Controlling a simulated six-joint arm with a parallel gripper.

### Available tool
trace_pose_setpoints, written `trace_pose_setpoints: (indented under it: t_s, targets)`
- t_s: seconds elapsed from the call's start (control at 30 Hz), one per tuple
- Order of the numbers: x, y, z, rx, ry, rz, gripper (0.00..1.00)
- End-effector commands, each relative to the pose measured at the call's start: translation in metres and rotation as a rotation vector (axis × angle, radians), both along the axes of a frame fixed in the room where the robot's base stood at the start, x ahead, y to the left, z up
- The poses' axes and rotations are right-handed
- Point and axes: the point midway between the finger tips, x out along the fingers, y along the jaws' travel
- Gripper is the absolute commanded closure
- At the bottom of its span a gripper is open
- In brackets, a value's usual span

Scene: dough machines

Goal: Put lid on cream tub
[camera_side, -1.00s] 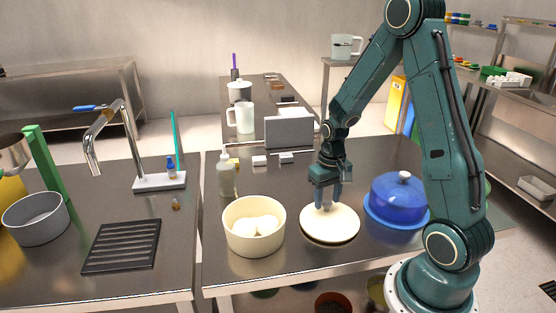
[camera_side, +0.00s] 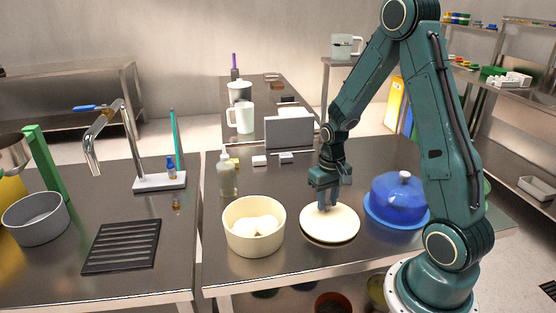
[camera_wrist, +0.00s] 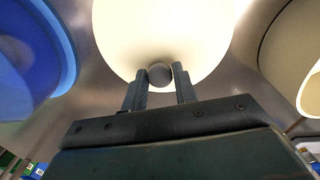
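The cream tub (camera_side: 240,242) stands upright and open on the steel table, with pale dough balls (camera_side: 257,227) inside. The round cream lid (camera_side: 332,230) lies flat on the table to the right of the tub. In the wrist view the lid (camera_wrist: 165,30) fills the top middle, with one finger on each side of the knob. The tub's edge (camera_wrist: 310,95) shows at the right there.
A blue covered dish (camera_side: 397,199) stands close to the right of the lid. A squeeze bottle (camera_side: 227,175) stands behind the tub. A black ribbed tray (camera_side: 122,246) and a grey pan (camera_side: 36,218) are on the left table. Bare table lies in front of the lid.

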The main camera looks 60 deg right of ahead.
Motion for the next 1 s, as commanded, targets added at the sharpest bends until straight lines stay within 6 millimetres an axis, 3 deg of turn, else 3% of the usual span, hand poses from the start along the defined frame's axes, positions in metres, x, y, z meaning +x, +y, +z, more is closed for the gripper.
trace_pose_setpoints:
  t_s: [0.03, 0.1, 0.47, 1.0]
  targets:
    - [0.0, 0.0, 0.0, 0.0, 0.0, 0.0, 0.82]
    - [0.0, 0.0, 0.0, 0.0, 0.0, 0.0, 0.95]
    - [0.0, 0.0, 0.003, 0.0, -0.001, 0.0, 0.96]
    - [0.0, 0.0, 0.025, -0.001, -0.002, 0.0, 0.96]
